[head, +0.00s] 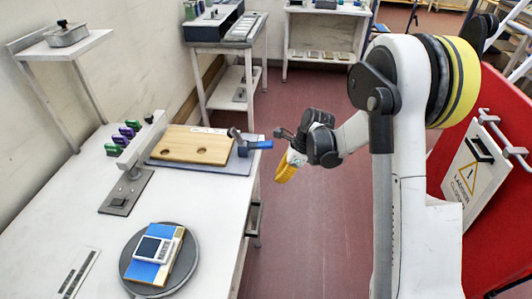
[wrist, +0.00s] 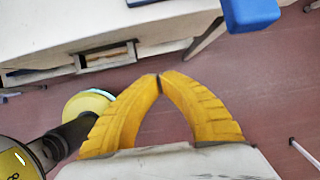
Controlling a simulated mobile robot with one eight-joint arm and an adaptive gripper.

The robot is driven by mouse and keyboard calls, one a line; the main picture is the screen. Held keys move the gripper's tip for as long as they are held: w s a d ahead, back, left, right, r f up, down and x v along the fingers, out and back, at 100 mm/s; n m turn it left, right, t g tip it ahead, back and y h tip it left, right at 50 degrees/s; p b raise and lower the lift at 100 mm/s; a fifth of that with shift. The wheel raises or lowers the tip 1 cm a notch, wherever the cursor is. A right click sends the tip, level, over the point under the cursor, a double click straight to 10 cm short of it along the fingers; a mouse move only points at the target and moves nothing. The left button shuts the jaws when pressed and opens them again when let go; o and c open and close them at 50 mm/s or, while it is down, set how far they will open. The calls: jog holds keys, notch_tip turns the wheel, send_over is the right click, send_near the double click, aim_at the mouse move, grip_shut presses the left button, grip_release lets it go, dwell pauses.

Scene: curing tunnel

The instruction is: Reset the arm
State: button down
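My gripper (head: 287,168) has yellow ribbed fingers and hangs over the red floor, just right of the white table's edge. In the wrist view my gripper (wrist: 159,78) has its two fingertips meeting at a point, with only floor visible between the fingers. It holds nothing. My arm reaches in from the right of the head view, bent at the elbow. A blue-handled tool (head: 258,145) sticks out past the table edge, a little up and left of the gripper and apart from it. Its blue end also shows at the top of the wrist view (wrist: 251,12).
The white table (head: 60,228) bears a wooden board with two holes (head: 190,143), a round grey plate (head: 190,272) with a blue and white device (head: 158,250), and a grey stand (head: 128,188). A red cabinet (head: 490,225) stands at right. Floor between is clear.

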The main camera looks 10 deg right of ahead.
jog(key=s+d+r+n+t+h, duration=0.1)
jog(key=s+r+n, duration=0.4)
jog(key=r, duration=0.3)
jog(key=s+r+n+t+h, duration=0.1)
jog(key=s+r+n, duration=0.3)
jog(key=r, duration=0.4)
jog(key=s+d+r+n+t+h, duration=0.1)
jog(key=s+r+n+t, duration=0.1)
jog(key=s+n, duration=0.4)
jog(key=s+d+r+n+t+h, duration=0.1)
jog(key=s+r+n, duration=0.2)
jog(key=s+n, duration=0.3)
jog(key=s, duration=0.3)
jog(key=shift+s+d+r+n+t, duration=0.15)
jog(key=shift+s+d+n+t, duration=0.15)
jog(key=shift+t, duration=0.1)
